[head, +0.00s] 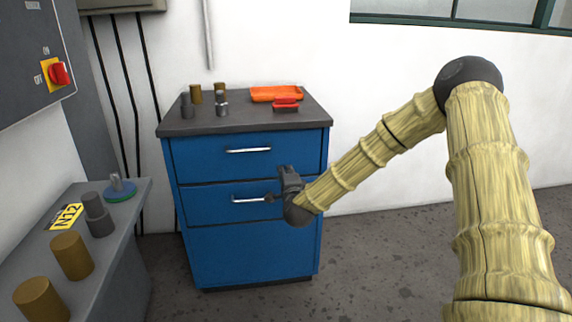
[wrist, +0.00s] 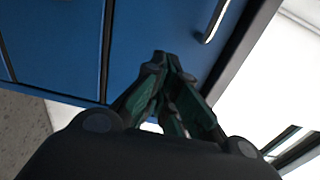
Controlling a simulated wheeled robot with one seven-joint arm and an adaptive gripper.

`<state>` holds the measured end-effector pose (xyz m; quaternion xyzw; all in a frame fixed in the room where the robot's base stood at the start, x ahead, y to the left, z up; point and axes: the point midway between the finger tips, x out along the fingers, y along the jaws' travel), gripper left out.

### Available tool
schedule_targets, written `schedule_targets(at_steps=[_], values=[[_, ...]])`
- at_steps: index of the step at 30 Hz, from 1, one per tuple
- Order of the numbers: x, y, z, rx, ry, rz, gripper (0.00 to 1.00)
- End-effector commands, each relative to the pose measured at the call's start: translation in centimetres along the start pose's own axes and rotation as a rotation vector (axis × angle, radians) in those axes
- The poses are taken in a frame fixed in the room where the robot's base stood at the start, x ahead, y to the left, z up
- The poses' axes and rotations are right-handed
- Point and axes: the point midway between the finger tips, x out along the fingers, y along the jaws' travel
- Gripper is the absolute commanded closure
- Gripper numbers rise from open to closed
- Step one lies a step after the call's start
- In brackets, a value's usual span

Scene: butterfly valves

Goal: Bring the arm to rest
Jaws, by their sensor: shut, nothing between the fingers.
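My arm reaches in from the right of the head view, bent at a dark elbow joint. My gripper (head: 271,197) is in front of the blue cabinet (head: 250,250), near the handle of its middle drawer (head: 249,198). Whether it touches the handle cannot be told. In the wrist view my gripper (wrist: 164,62) has its fingertips together with nothing between them. The blue cabinet front (wrist: 55,45) fills much of that view, with a metal handle (wrist: 215,22) at the upper right.
On the cabinet top stand brown and grey cylinders (head: 196,94), an orange tray (head: 275,93) and a red item (head: 285,104). A grey bench (head: 105,245) at the left holds cylinders and a yellow sign (head: 66,216). A panel with a red switch (head: 59,74) hangs above. Floor right of the cabinet is clear.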

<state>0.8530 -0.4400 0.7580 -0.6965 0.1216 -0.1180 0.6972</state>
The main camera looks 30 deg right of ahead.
Motion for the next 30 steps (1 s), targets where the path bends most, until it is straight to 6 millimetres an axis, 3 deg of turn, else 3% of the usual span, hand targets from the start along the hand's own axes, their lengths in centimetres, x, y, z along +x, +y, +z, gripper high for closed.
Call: schedule_targets(at_steps=[3,9,20,23,26,30], values=[[-2.1,-0.1,0.1,0.001,-0.002,0.001,1.0],[-4.2,0.0,0.0,0.001,0.0,0.0,1.0],[-5.2,0.7,0.2,-0.016,-0.009,0.013,1.0],[-6.2,2.8,1.5,-0.074,-0.045,0.058,1.0],[-8.2,6.7,3.5,-0.176,-0.11,0.139,1.0],[-12.3,13.2,6.2,-0.352,-0.229,0.271,1.0]])
